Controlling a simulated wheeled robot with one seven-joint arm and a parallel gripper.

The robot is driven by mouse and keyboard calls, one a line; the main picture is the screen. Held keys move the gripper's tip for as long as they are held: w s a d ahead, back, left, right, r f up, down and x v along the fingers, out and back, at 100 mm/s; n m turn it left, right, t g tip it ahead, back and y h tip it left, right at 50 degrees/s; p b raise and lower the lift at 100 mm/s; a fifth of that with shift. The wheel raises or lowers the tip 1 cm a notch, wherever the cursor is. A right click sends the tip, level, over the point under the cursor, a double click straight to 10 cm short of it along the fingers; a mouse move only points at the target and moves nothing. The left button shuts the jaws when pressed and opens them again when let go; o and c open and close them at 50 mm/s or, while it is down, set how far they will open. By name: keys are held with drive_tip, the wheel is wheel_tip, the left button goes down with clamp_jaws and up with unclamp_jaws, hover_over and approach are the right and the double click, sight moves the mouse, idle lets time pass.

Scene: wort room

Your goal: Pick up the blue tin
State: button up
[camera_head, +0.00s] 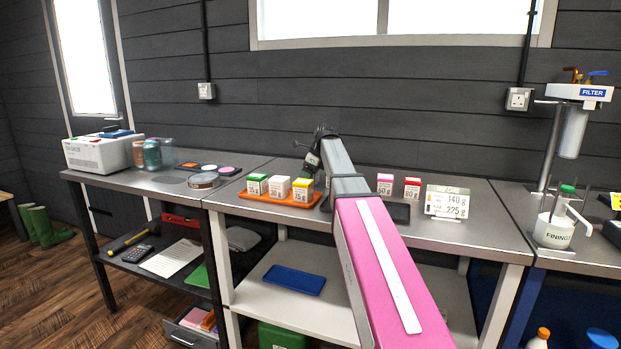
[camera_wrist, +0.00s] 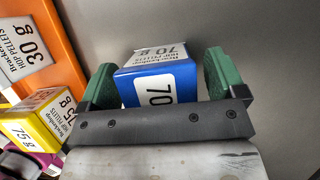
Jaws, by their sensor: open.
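The blue tin (camera_wrist: 178,82), with a white label reading 70 g, stands between the two green finger pads of my gripper (camera_wrist: 160,78) in the wrist view. The jaws are open around it. The left pad is close to the tin's side; a narrow gap shows at the right pad, and I cannot tell whether either touches. In the head view my gripper (camera_head: 310,160) is low over the middle bench behind the orange tray, and the blue tin is not visible there, likely hidden by my arm.
In the wrist view, a yellow tin (camera_wrist: 38,118) lies close left of my gripper.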

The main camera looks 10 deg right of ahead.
drive_tip(key=c, duration=1.1)
drive_tip(key=shift+o, duration=0.2)
